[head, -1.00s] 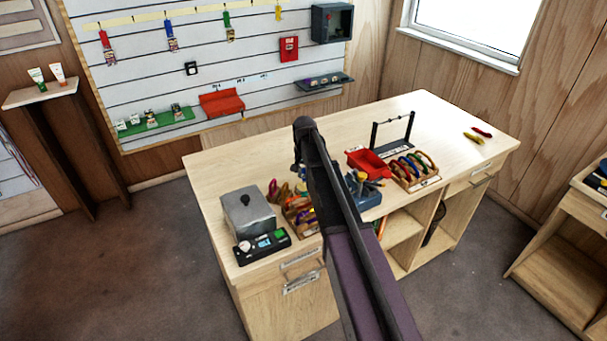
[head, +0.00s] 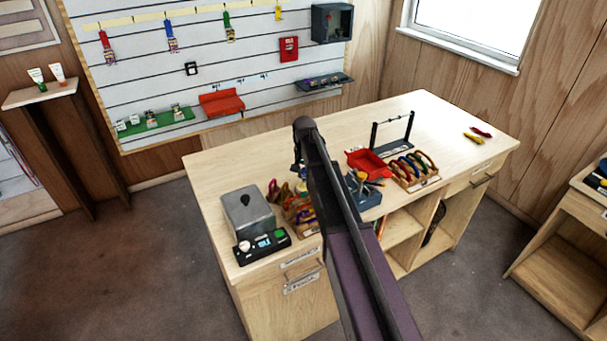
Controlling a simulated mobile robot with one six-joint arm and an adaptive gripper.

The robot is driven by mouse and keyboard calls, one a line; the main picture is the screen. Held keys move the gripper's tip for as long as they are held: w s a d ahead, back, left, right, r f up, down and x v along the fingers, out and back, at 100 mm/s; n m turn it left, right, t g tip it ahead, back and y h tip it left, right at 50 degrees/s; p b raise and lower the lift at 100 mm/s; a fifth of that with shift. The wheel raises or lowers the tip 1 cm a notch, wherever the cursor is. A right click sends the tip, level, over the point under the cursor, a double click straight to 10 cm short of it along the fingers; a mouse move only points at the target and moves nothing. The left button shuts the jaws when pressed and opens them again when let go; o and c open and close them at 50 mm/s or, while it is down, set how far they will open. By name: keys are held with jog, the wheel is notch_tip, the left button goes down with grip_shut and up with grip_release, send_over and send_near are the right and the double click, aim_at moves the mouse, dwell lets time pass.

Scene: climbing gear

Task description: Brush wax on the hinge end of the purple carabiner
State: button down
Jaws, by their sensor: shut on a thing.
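My arm stretches over the middle of the workbench (head: 440,120). Its far end bends down behind my own links, and they hide my gripper and whatever it holds. A wooden rack (head: 402,186) on the bench holds several colored carabiners, with bluish or purple ones among them. Another wooden holder (head: 296,221) with colored gear stands just left of my arm, partly covered by it. I cannot tell which carabiner is the purple one, nor see its hinge end. A blue holder (head: 371,203) with several tools in it stands right of my arm. No wax brush can be made out.
A grey box (head: 248,212) and a black device with buttons (head: 262,246) stand at the bench's left end. A red tray (head: 367,164) and a dark stand (head: 391,135) are behind the carabiner rack. The bench's right side is mostly clear, with red and yellow pieces (head: 477,135) lying there.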

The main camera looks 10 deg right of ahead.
jog(key=shift+r+p, duration=3.45)
jog(key=shift+p, duration=0.1)
jog(key=shift+f+b, duration=2.1)
jog(key=shift+b, duration=0.05)
jog(key=shift+r, duration=0.1)
notch_tip(320, 180, up, 7)
jog(key=p, duration=0.7)
jog(key=shift+f+b, duration=0.95)
jog(key=shift+f, duration=0.15)
